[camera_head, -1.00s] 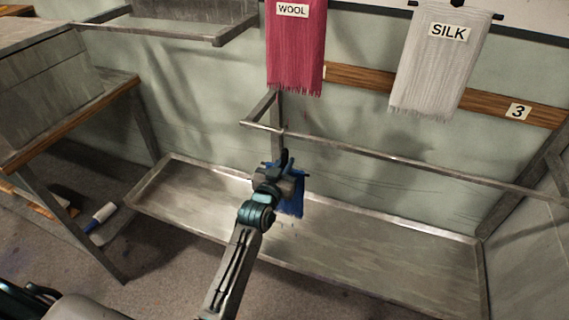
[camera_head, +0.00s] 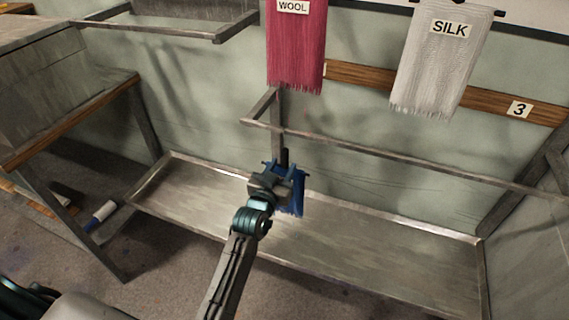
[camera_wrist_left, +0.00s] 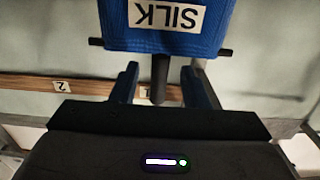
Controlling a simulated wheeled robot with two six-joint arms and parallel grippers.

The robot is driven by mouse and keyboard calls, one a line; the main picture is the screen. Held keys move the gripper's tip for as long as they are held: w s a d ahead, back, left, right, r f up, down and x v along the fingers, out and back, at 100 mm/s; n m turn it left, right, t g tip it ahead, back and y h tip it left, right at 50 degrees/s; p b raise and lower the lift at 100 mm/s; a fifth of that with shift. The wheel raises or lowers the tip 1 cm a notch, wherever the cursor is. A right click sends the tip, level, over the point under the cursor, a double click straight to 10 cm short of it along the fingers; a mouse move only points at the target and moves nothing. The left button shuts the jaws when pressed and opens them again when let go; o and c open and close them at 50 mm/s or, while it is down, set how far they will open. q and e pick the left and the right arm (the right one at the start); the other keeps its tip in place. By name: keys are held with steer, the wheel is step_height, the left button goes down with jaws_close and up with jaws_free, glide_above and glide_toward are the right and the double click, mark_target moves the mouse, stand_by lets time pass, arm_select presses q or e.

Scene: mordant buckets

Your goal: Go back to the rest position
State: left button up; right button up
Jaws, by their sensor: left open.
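My left gripper (camera_head: 284,169) is in the middle of the head view, over the metal tray and beside a blue skein (camera_head: 292,200) that is partly hidden behind it. In the left wrist view the gripper (camera_wrist_left: 160,70) is open. A dark peg (camera_wrist_left: 159,82) shows between its fingers, and I cannot tell whether they touch it. The blue skein (camera_wrist_left: 120,32) hangs across a dark rod just beyond the fingers, with a white SILK label that reads upside down. My right gripper is not in view.
A metal rail (camera_head: 380,152) runs above the tray (camera_head: 440,237). A red WOOL skein (camera_head: 296,50) and a white SILK skein (camera_head: 435,75) hang on the wall. A bench (camera_head: 75,115) stands at the left, with a white and blue roll (camera_head: 101,215) below it.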

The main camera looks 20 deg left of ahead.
arm_select(q)
steer(key=shift+s, duration=4.05)
steer(key=s+a+f+g+p, duration=0.1)
steer(key=s+f+g, duration=0.2)
steer(key=f, duration=0.7)
steer(key=s+a+f+g, duration=0.1)
steer(key=s+f+g, duration=0.15)
steer(key=f, duration=0.75)
steer(key=s+f+g+p, duration=0.1)
steer(key=s+f+g, duration=0.25)
steer(key=f, duration=0.75)
steer(key=s+a+f+g, duration=0.2)
steer(key=s+f, duration=0.5)
steer(key=s, duration=0.3)
steer(key=s+a+f+g+y+p, duration=0.1)
steer(key=s+a+f+g, duration=0.2)
steer(key=s+f, duration=0.4)
steer(key=s+a+f+g, duration=0.2)
steer(key=s+f, duration=0.5)
steer(key=s, duration=0.7)
steer(key=shift+s+a+g+p, duration=0.2)
steer(key=shift+g+p, duration=0.1)
steer(key=shift+p, duration=0.1)
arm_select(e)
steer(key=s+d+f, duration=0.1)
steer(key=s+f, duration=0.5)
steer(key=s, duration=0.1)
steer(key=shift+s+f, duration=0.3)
